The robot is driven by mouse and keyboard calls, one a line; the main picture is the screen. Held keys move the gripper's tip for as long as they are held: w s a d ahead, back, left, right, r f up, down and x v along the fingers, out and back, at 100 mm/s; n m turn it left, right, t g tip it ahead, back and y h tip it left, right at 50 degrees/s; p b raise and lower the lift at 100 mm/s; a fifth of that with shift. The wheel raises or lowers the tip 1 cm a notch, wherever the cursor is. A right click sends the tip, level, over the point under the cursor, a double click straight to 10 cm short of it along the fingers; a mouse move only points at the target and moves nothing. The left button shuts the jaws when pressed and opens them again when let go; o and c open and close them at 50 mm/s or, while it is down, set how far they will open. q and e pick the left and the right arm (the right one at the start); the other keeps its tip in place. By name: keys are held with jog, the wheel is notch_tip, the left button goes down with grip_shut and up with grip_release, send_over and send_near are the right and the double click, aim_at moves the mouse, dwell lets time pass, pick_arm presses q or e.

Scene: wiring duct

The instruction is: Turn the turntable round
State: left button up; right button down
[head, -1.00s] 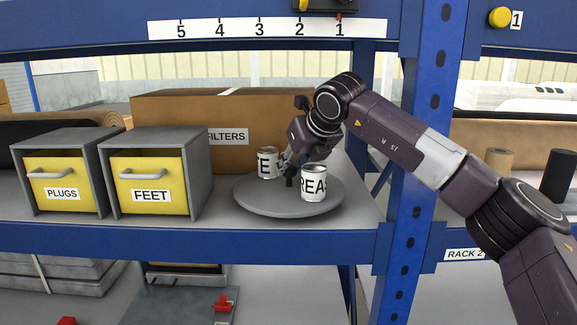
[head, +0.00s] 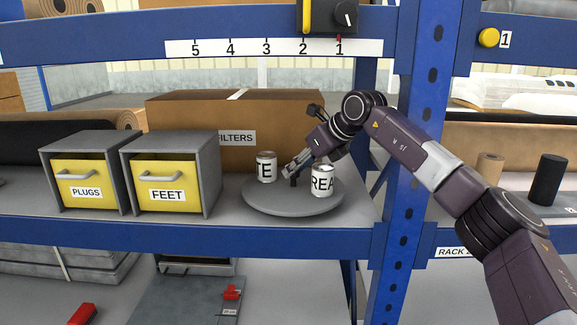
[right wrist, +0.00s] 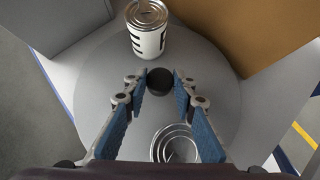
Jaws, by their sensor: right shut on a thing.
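The turntable (head: 270,206) is a round grey disc on the shelf, with a short dark knob standing up from it. My right gripper (head: 292,174) reaches in from the right between the cans and is shut on the knob. In the right wrist view the blue-padded fingers flank the dark knob (right wrist: 160,80), with one can ahead and the other can's top below. My left gripper is not in view.
Grey bins with yellow fronts, PLUGS (head: 86,192) and FEET (head: 166,195), stand left of the turntable. A brown FILTERS box (head: 190,120) stands close behind it. A blue rack post (head: 405,200) rises on the right, and a blue beam (head: 200,238) edges the shelf.

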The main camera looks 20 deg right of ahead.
aim_at(313, 166)
dwell(0.5)
jog(key=c, duration=1.6)
grip_release()
jog(key=shift+s, duration=0.1)
jog(key=shift+v, duration=3.75)
